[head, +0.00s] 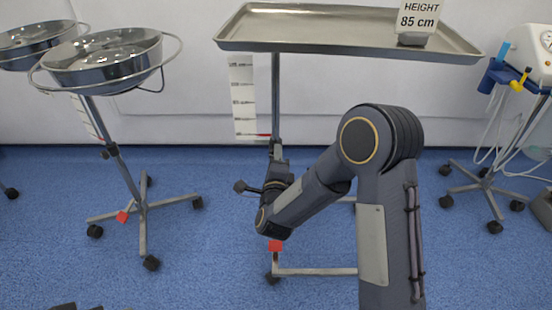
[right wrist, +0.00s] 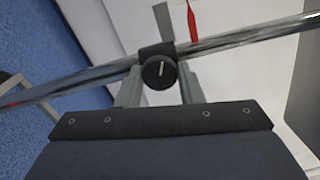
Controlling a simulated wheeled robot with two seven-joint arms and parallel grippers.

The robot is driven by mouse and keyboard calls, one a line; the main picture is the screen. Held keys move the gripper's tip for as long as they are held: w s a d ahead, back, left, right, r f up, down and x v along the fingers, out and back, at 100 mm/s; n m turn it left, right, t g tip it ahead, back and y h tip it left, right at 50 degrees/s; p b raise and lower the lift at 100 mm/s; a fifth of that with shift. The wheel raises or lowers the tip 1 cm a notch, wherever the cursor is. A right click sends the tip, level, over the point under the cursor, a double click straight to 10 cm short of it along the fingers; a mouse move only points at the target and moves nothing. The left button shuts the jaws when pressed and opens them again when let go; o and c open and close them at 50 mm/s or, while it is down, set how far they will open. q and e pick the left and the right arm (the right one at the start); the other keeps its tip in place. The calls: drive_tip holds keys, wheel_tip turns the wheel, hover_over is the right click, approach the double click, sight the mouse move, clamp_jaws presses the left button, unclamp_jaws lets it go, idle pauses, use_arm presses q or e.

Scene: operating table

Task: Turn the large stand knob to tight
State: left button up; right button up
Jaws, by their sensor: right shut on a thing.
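The large stand (head: 276,100) is a metal pole carrying a wide steel tray (head: 350,42). Its black round knob (right wrist: 160,73) shows in the right wrist view on a dark collar on the pole (right wrist: 230,42). In the head view the gripper and wrist hide the knob. No tight marking is readable. My left gripper is not in view.
A white scale (head: 243,95) with a red pointer hangs beside the pole. A sign reading 85 cm (head: 418,17) stands on the tray. A smaller basin stand (head: 125,185) is at the left, a wheeled device (head: 520,60) at the right.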

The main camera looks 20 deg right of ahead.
drive_tip(key=m, duration=1.3)
drive_tip(key=shift+a+f, duration=0.1)
idle(0.3)
drive_tip(key=o, duration=1)
drive_tip(key=shift+c, duration=0.2)
drive_tip(key=p+v, duration=0.1)
drive_tip(key=v, duration=0.7)
drive_tip(key=shift+w, duration=0.1)
